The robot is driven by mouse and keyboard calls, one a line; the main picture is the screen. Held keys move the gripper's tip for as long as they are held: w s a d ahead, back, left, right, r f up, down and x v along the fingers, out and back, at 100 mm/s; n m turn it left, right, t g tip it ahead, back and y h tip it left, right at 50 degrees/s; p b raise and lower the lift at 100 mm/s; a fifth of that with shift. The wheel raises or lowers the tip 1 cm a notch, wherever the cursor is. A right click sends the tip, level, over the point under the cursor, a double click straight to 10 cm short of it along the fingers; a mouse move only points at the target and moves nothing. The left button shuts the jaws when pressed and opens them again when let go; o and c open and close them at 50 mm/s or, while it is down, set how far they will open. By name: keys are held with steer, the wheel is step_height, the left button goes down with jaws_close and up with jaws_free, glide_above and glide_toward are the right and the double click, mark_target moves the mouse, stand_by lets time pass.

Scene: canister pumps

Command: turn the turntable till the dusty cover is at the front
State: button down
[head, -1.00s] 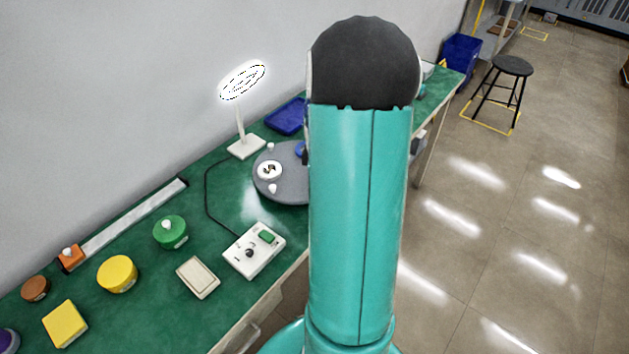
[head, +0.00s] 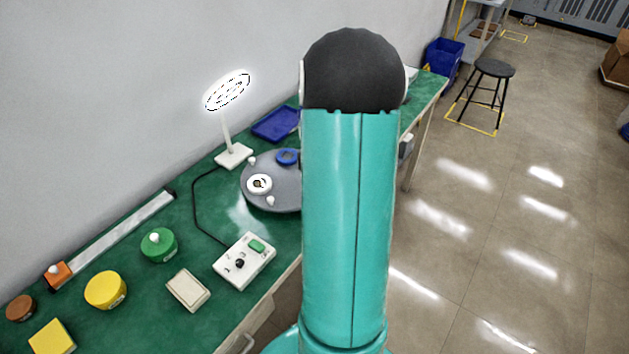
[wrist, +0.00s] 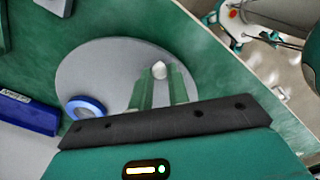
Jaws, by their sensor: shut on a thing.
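The turntable (head: 284,200) is a grey disc on the green bench, partly hidden by my arm in the head view. A white round cover with a dark mark (head: 259,184) lies on its left side. A blue cover (head: 287,157) lies at its back, and a blue ring-shaped piece (wrist: 85,108) shows in the wrist view. White pegs stand on the disc, one at the back left (head: 252,160) and one near the front (head: 270,201). In the wrist view my gripper (wrist: 161,84) is shut on a white peg (wrist: 159,69). I cannot tell which cover is dusty.
A white lamp (head: 233,156) and a blue tray (head: 276,124) stand behind the turntable. A control box (head: 244,261) with a cable stands in front of it. Yellow and green canisters (head: 158,246) stand at left. A stool (head: 494,72) is on the floor.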

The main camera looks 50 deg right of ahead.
steer(key=c, duration=1.3)
jaws_free()
steer(key=shift+c, duration=0.2)
steer(key=shift+r, duration=0.1)
step_height(320, 180, up, 14)
steer(key=w+a+r+m+t+h, duration=0.1)
steer(key=w+a+r+m, duration=0.2)
steer(key=a, duration=0.8)
steer(key=s+a+r+m+t, duration=0.1)
steer(key=s+a+m, duration=0.1)
steer(key=a, duration=0.6)
steer(key=s+a+r+m+t, duration=0.2)
steer(key=s+a, duration=0.2)
steer(key=a, duration=0.5)
steer(key=s+a+r+m+t+y, duration=0.1)
steer(key=s+a+m, duration=0.1)
steer(key=a, duration=0.7)
steer(key=shift+s+r+m+t, duration=0.25)
steer(key=shift+s+m+t, duration=0.05)
steer(key=shift+s+m, duration=0.15)
